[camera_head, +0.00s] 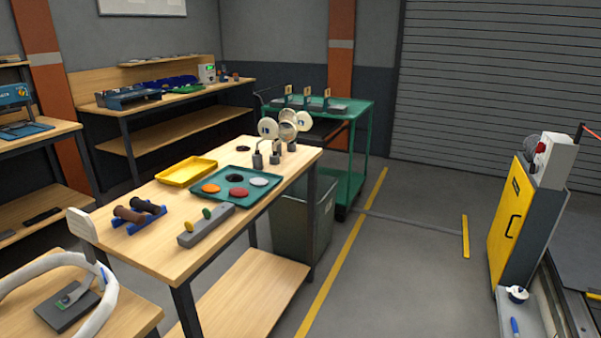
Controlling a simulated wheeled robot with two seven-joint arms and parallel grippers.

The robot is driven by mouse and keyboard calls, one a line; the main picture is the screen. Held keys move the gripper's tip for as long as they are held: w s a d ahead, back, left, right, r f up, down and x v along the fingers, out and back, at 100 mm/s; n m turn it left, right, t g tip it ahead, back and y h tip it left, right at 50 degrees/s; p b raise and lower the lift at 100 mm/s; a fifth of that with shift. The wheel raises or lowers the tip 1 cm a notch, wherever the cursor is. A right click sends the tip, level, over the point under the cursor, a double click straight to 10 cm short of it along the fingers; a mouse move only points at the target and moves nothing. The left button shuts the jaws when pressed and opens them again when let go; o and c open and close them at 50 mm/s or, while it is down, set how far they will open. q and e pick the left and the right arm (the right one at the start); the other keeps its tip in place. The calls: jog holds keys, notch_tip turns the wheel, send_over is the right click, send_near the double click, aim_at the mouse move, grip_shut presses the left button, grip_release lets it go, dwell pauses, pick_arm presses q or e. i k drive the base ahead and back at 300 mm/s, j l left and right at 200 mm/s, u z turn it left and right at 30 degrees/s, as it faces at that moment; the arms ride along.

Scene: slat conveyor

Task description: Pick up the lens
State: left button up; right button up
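Several coloured discs lie in a dark green tray (222,203) on the wooden workbench: an orange one (211,188), a black one (234,179), a red one (239,192) and a pale grey one (258,182). I cannot tell whether any of them is the lens. Behind the tray, round pale discs (268,128) stand upright on small dark posts at the far end of the bench; one may be a lens, but they are too small to tell. Neither of my grippers is in view.
The workbench (150,256) also holds a yellow tray (187,171), a blue rack with brown cylinders (139,216) and a grey block with knobs (206,225). A grey bin (300,225) stands beside it. A yellow cabinet (510,215) is at right; the floor between is clear.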

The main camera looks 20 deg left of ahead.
aim_at(209, 189)
jog(key=i+l+z, duration=0.1)
jog(key=i, duration=0.65)
jog(key=i+l, duration=0.25)
jog(key=i, duration=0.5)
jog(key=l+z, duration=0.05)
